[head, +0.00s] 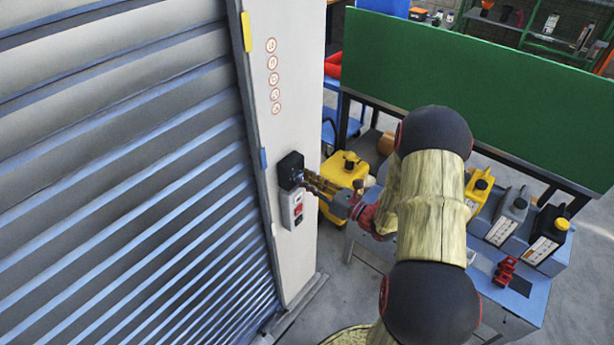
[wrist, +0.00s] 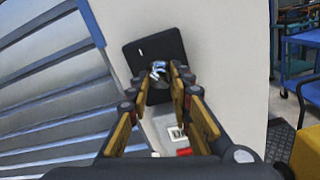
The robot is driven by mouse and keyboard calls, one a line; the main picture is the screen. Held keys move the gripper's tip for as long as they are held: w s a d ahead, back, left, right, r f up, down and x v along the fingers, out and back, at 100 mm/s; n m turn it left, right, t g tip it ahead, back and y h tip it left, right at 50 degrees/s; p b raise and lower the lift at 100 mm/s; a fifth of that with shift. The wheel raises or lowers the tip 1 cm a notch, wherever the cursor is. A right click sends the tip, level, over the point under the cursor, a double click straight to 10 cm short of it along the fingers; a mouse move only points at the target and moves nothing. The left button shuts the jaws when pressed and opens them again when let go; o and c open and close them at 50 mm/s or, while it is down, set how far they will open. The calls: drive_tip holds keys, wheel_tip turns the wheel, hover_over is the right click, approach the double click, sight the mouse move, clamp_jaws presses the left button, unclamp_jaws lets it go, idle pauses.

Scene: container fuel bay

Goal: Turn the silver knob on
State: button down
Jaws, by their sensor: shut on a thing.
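The silver knob (wrist: 158,70) sits on a black box (wrist: 146,47) fixed to the white post beside the shutter. In the wrist view my gripper (wrist: 158,82) has its fingers on both sides of the knob and is shut on it. A small white mark shows on the black box above the knob. In the head view my gripper (head: 308,183) reaches the black box (head: 290,170) from the right. There the knob is mostly hidden by the fingers and too small to make out.
A grey switch box (head: 291,207) with a red part is mounted just below the black box. The slatted shutter (head: 130,170) lies to the left. Yellow containers (head: 343,170), a green board (head: 480,90) and a bench with several canisters (head: 515,213) stand to the right.

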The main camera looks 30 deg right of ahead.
drive_tip(key=shift+m+p, duration=0.3)
drive_tip(key=shift+m, duration=0.3)
drive_tip(key=c, duration=1.6)
unclamp_jaws()
drive_tip(key=v, duration=1.2)
drive_tip(key=shift+f, duration=0.15)
